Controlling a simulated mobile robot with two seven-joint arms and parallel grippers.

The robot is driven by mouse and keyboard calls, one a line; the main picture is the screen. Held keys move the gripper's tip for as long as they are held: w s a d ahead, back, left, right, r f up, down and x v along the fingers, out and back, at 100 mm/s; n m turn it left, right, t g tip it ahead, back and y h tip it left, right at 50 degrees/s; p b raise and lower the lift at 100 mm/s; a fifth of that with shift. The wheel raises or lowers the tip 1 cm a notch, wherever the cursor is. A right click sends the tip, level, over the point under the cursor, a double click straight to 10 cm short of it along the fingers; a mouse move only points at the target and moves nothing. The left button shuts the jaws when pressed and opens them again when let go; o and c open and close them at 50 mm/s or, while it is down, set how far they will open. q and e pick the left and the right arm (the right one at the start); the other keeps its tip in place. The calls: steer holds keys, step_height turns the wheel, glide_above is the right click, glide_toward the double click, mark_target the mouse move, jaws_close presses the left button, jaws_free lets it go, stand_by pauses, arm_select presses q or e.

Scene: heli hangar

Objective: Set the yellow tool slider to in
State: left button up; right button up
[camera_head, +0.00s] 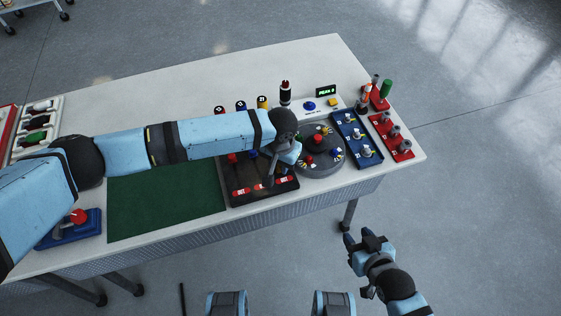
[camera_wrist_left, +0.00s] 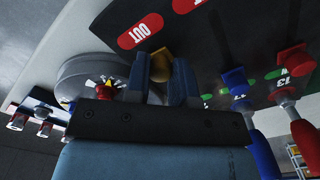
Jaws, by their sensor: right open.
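The black slider panel (camera_head: 240,183) lies on the white bench, with a row of red labels along its near edge. In the left wrist view, the yellow slider knob (camera_wrist_left: 160,66) sits between my left fingers, near a red OUT label (camera_wrist_left: 140,30). My left gripper (camera_head: 269,182) reaches down over the panel's near right part; in the wrist view its fingers (camera_wrist_left: 160,80) appear closed against both sides of the knob. A red slider (camera_wrist_left: 290,60) and a blue slider (camera_wrist_left: 235,78) stand by green labels. My right gripper (camera_head: 361,243) is open and empty off the bench's front edge.
Right of the panel are a round grey dial (camera_head: 319,169), a blue switch tray (camera_head: 353,127) and a red tray (camera_head: 404,153). A green mat (camera_head: 165,207) lies left, beside a blue joystick box (camera_head: 88,230). The bench's back left surface is clear.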

arm_select(q)
jaws_close()
steer(key=w, duration=0.2)
steer(key=w+a, duration=0.1)
steer(key=w, duration=0.1)
steer(key=w+a+p, duration=0.1)
steer(key=w, duration=0.1)
steer(key=shift+w, duration=0.2)
steer(key=shift+w+a, duration=0.15)
steer(key=shift+w, duration=0.15)
steer(key=shift+r, duration=0.1)
steer(key=shift+o, duration=2.4)
jaws_free()
steer(key=shift+w, duration=0.1)
steer(key=shift+o, duration=1.3)
